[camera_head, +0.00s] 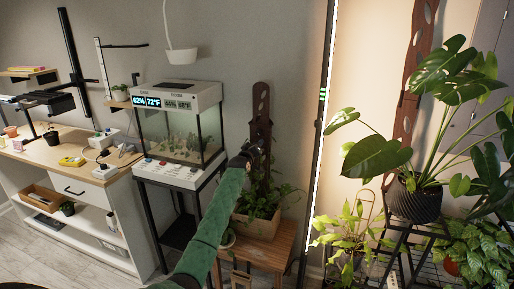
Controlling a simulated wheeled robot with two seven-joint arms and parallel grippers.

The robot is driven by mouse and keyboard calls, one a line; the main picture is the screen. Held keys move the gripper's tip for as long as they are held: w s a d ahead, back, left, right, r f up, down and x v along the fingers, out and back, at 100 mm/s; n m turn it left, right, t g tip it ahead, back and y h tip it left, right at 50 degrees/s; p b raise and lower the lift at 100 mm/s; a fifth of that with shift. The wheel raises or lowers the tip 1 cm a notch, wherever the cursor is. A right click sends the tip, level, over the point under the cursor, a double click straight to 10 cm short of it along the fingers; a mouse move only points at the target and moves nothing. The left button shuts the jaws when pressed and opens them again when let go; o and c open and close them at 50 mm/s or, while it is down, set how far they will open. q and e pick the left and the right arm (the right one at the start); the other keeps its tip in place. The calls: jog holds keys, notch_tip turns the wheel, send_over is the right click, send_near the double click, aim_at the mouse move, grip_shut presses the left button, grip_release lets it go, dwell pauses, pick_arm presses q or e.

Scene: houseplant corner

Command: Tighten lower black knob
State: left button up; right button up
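A dark brown upright board (262,100) with slots stands in a wooden planter box (257,222) with leafy plants. I cannot make out a lower black knob with certainty; any knob on the lower part of this board is small or hidden behind my gripper. One green-sleeved arm, which I take as my left, reaches up from the bottom. Its dark gripper (246,156) is at the board's lower half, overlapping it in the picture. I cannot tell whether it touches the board or whether its fingers are open or shut. My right gripper is not in view.
The planter stands on a wooden stool (270,255). Left of it is a glass terrarium (182,131) with a lit display on a black-legged stand. A tall light strip (325,120) and a large potted monstera (413,200) are on the right. A workbench (60,160) is far left.

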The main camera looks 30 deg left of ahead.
pick_arm(q)
jog(key=shift+f+m, duration=0.15)
jog(key=shift+m, duration=1.45)
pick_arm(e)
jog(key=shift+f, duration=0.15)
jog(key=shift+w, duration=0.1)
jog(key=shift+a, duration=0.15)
pick_arm(q)
jog(key=o, duration=1)
jog(key=s, duration=0.2)
jog(key=s+d+b, duration=0.1)
jog(key=s, duration=0.4)
jog(key=shift+s+d+b, duration=0.25)
jog(key=shift+s+b, duration=0.05)
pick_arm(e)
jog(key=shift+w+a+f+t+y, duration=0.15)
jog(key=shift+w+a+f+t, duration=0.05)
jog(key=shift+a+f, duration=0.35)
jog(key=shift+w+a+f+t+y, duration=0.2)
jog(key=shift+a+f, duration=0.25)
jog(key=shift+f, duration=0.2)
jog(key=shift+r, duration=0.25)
